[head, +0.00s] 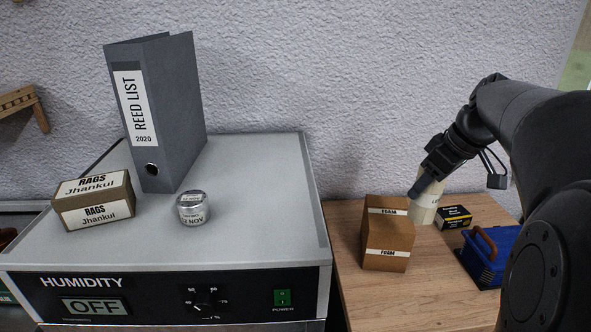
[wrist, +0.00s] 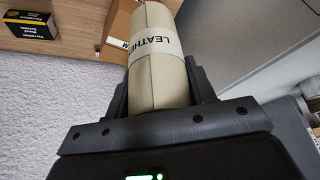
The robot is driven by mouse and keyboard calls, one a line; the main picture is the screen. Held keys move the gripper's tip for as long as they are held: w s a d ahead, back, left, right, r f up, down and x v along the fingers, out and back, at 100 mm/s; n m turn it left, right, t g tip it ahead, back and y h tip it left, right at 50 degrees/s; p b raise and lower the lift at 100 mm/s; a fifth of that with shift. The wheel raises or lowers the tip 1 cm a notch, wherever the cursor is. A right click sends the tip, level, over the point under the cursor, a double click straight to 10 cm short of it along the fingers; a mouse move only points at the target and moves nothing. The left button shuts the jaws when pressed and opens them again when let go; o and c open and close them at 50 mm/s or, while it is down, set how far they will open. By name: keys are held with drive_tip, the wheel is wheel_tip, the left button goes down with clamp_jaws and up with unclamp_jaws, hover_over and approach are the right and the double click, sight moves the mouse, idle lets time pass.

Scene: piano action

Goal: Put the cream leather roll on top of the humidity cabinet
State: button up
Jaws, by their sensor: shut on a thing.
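The cream leather roll (head: 424,205) stands upright at the back of the wooden table, behind and right of the foam box, partly hidden by my gripper (head: 428,185). In the wrist view the roll (wrist: 158,75), with a white "LEATHER" label band, lies between the two fingers of my gripper (wrist: 160,85), which is shut on it. I cannot tell whether the roll's bottom touches the table. The humidity cabinet (head: 255,220) is on the left with a grey top and a black front panel reading "HUMIDITY" and "OFF".
On the cabinet top stand a grey "REED LIST" binder (head: 170,110), a "RAGS" box (head: 94,200) and a small silver tin (head: 193,208); its right half is clear.

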drive_tip(key=a+r+n+g+y, duration=0.1)
drive_tip(key=a+r+n, duration=0.3)
drive_tip(key=a+r, duration=0.55)
drive_tip(key=a+r+n+g+y, duration=0.15)
drive_tip(key=a+r+n, duration=0.3)
drive_tip(key=a, duration=0.95)
drive_tip(key=shift+n+h, duration=0.25)
drive_tip(key=shift+h, duration=0.1)
drive_tip(key=shift+w+a+f, duration=0.2)
drive_tip(key=shift+a+f, duration=1.6)
drive_tip(key=shift+a, duration=0.1)
drive_tip(key=shift+w+a+f, duration=0.2)
drive_tip(key=shift+a+f, duration=1.65)
drive_tip(key=shift+a, duration=0.1)
drive_tip(key=shift+w+a+f, duration=0.2)
drive_tip(key=shift+a+f, duration=1.6)
drive_tip(key=shift+a, duration=0.1)
drive_tip(key=o, duration=1)
drive_tip(key=shift+f, duration=0.1)
